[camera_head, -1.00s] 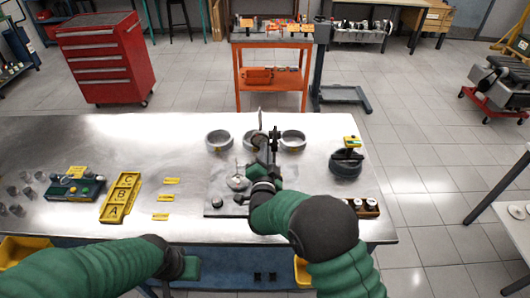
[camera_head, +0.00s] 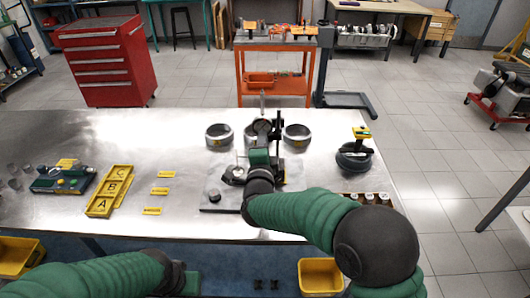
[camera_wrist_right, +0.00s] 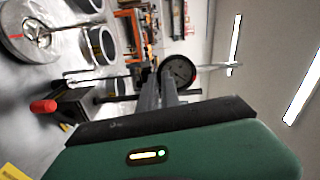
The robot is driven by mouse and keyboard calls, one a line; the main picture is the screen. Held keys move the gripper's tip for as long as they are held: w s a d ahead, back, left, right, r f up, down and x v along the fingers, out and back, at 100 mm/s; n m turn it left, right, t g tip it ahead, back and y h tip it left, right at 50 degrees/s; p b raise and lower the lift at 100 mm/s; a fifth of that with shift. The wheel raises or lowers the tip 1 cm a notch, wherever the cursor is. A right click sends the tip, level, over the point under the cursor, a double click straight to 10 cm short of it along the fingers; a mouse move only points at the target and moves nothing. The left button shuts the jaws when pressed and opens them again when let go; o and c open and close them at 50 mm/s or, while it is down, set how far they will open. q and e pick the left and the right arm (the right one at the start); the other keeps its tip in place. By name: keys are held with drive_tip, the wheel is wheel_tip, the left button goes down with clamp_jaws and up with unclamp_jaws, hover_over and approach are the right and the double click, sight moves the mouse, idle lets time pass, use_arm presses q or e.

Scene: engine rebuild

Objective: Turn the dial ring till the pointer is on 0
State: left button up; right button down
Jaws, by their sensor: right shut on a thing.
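Metal rings (camera_head: 219,134) (camera_head: 297,135) stand on both sides behind the gripper. A dark round part with a yellow top (camera_head: 354,155) is at right. A yellow lettered tray (camera_head: 108,192) and yellow labels (camera_head: 160,191) lie left. The steel table (camera_head: 130,140) is clear at back left.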

use_arm(q)
drive_tip(key=s+b+x, duration=0.1)
drive_tip(key=b+x, duration=0.4)
drive_tip(key=x, duration=0.1)
drive_tip(key=shift+s, duration=0.15)
use_arm(e)
drive_tip(key=shift+a+f+m, duration=0.2)
drive_tip(key=shift+a+m, duration=0.05)
drive_tip(key=shift+m, duration=0.75)
drive_tip(key=shift+a+f+m, duration=0.15)
drive_tip(key=shift+a+m, duration=0.05)
drive_tip(key=shift+m, duration=0.8)
use_arm(q)
drive_tip(key=shift+f, duration=0.2)
use_arm(e)
drive_tip(key=c, duration=1.8)
unclamp_jaws()
drive_tip(key=shift+o, duration=0.9)
drive_tip(key=shift+w, duration=0.25)
use_arm(q)
drive_tip(key=shift+w, duration=0.25)
use_arm(e)
drive_tip(key=shift+r, duration=0.1)
use_arm(q)
drive_tip(key=shift+s, duration=0.1)
use_arm(e)
drive_tip(key=shift+s+r, duration=0.1)
drive_tip(key=shift+r, duration=0.05)
